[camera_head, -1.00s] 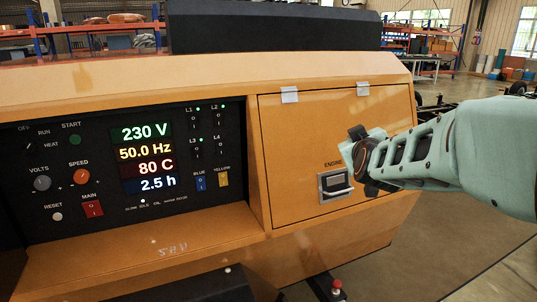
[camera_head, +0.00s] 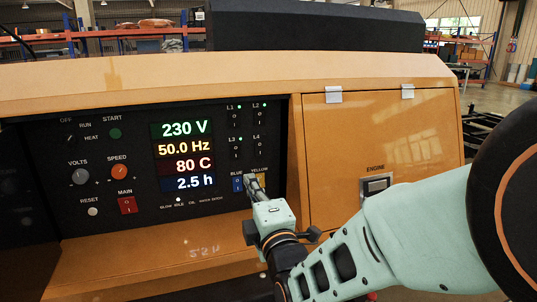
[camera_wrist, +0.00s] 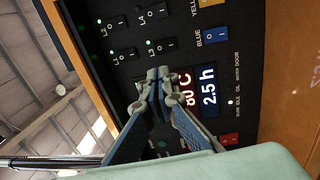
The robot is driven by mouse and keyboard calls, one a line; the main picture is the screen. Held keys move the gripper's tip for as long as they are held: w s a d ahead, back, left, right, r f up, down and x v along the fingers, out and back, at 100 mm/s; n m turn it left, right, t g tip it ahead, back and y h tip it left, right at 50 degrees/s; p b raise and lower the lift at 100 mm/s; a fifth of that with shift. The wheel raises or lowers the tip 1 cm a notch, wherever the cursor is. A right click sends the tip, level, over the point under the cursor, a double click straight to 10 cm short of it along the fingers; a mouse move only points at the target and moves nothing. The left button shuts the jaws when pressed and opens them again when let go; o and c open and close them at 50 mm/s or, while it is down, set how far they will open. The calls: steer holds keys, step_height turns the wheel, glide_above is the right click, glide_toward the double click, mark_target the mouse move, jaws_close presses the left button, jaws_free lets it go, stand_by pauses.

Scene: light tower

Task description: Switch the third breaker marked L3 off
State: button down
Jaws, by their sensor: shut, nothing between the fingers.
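The L3 breaker (camera_head: 236,150) is a small dark switch in the lower left of the block of breakers on the black panel. A green light glows by its label. It also shows in the wrist view (camera_wrist: 163,47), above my fingertips. I cannot tell its lever position. My gripper (camera_head: 254,180) is shut and empty, in front of the panel below the breakers, by the blue and yellow switches. In the wrist view its fingertips (camera_wrist: 158,72) meet just below L3, overlapping the displays. Whether they touch the panel cannot be told.
The L1 (camera_head: 236,118), L2 (camera_head: 260,117) and L4 (camera_head: 260,149) breakers sit close around L3. The blue switch (camera_head: 237,184) and yellow switch (camera_head: 260,181) are just below. Lit displays (camera_head: 183,155) stand left, an orange door (camera_head: 350,140) right.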

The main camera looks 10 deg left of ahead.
mark_target(236, 148)
steer(key=shift+w, duration=0.1)
steer(key=x, duration=1.2)
steer(key=shift+w+a, duration=0.15)
steer(key=shift+w, duration=0.2)
steer(key=shift+w+a+r, duration=0.2)
steer(key=shift+w+a, duration=0.15)
steer(key=shift+w, duration=0.1)
steer(key=shift+w+b, duration=0.1)
steer(key=shift+b, duration=0.5)
steer(key=shift+w+a+b, duration=0.2)
steer(key=shift+a+b, duration=0.05)
steer(key=shift+b, duration=0.2)
steer(key=shift+d+r+p, duration=0.1)
steer(key=shift+r+p, duration=0.05)
steer(key=shift+p, duration=0.15)
